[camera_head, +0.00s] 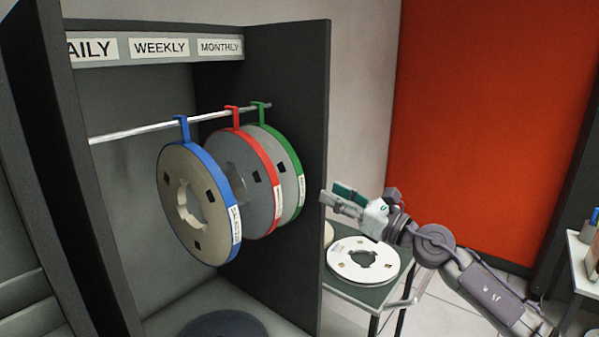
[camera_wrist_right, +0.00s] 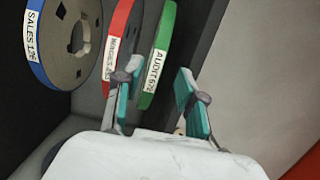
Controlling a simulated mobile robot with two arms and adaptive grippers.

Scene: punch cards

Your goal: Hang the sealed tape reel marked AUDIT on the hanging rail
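The AUDIT reel has a green band (camera_head: 297,166) and hangs by its green hook on the metal hanging rail (camera_head: 130,133), at the far right end of the row. In the right wrist view its green band (camera_wrist_right: 158,55) carries a label reading AUDIT. My right gripper (camera_head: 343,200) is outside the cabinet, right of its side panel and apart from the reel. In the right wrist view its two teal-padded fingers (camera_wrist_right: 162,92) are spread with nothing between them. My left gripper is in neither view.
A red-banded reel (camera_head: 268,160) and a blue-banded SALES reel (camera_head: 188,205) hang left of the AUDIT reel. The dark cabinet side panel (camera_head: 316,120) stands between my right gripper and the rail. A white reel (camera_head: 350,270) lies on a small table (camera_head: 385,297).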

